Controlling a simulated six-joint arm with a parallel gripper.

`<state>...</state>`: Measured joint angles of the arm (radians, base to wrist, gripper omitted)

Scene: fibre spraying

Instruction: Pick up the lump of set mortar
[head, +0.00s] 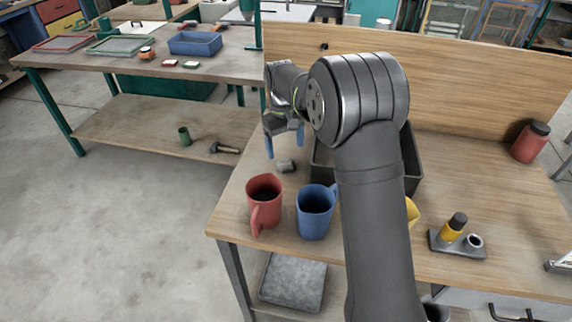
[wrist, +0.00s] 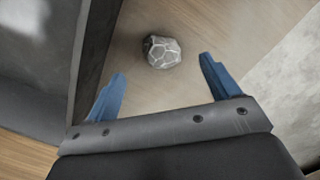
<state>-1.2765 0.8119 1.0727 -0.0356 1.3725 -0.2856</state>
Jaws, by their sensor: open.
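The lump of set mortar (head: 286,166) is a small grey piece on the wooden bench, behind the mugs and left of the black bin. In the wrist view the lump (wrist: 162,51) shows a faceted, pale-veined surface. It lies beyond the fingertips, between their lines and roughly centred. My gripper (head: 284,146) is above the bench by the lump. Its two blue fingers are spread apart with nothing between them, as the wrist view of the gripper (wrist: 162,72) shows.
A black bin (head: 413,160) stands close to the lump, partly hidden by my arm. A red mug (head: 264,203) and a blue mug (head: 315,213) stand in front. A wooden back panel (head: 450,85) rises behind. A yellow-and-black item (head: 453,228) and a red jar (head: 530,143) are to the right.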

